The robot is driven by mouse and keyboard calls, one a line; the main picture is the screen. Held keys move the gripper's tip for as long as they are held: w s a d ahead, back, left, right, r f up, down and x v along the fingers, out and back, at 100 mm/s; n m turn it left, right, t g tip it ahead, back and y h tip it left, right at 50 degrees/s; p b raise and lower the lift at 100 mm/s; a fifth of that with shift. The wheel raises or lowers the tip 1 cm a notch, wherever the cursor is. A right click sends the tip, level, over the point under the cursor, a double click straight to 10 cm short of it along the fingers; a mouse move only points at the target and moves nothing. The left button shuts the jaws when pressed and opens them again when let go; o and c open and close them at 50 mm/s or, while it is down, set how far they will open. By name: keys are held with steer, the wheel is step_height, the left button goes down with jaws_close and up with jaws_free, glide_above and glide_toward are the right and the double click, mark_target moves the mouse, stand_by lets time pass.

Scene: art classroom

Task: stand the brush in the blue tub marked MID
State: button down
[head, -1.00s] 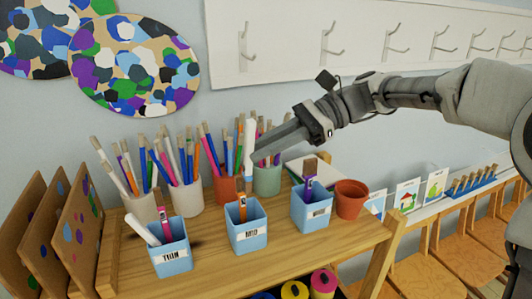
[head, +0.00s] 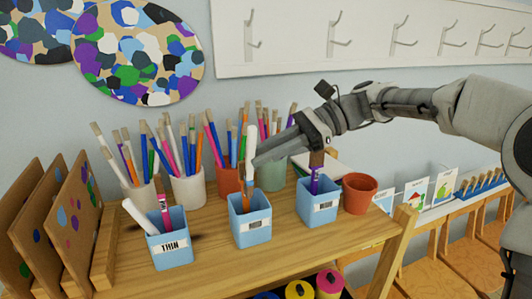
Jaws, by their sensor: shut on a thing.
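My gripper (head: 257,161) is shut on a white brush (head: 250,143) and holds it nearly upright over the middle blue tub (head: 250,231). The brush's lower end reaches the tub's opening in the picture; I cannot tell whether it is inside. This tub's label is too blurred to read now, but it read MID earlier. An orange brush stands in this tub (head: 239,203). The left blue tub marked THIN (head: 170,252) holds a pink brush and a leaning white one. The right blue tub (head: 318,208) holds a purple brush with a dark top.
Pots full of brushes, including a white pot (head: 188,188) and a green pot (head: 271,177), stand close behind the tubs. A terracotta pot (head: 359,195) stands at the right. Boards (head: 75,225) lean at the left. The wooden shelf top (head: 215,270) is clear in front.

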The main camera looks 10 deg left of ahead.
steer(key=shift+s+d+f+b, duration=0.15)
steer(key=shift+f+b, duration=0.1)
steer(key=shift+f, duration=0.5)
steer(key=shift+s+d+f+b, duration=0.15)
steer(key=shift+f+b, duration=0.15)
steer(key=shift+f, duration=0.45)
steer(key=shift+s+f+b, duration=0.15)
steer(key=shift+f+b, duration=0.1)
steer(key=shift+f, duration=0.5)
steer(key=c, duration=0.8)
jaws_free()
steer(key=shift+o, duration=0.2)
steer(key=v, duration=1.7)
steer(key=shift+d+p, duration=0.25)
steer(key=shift+p, duration=0.15)
steer(key=shift+a, duration=0.1)
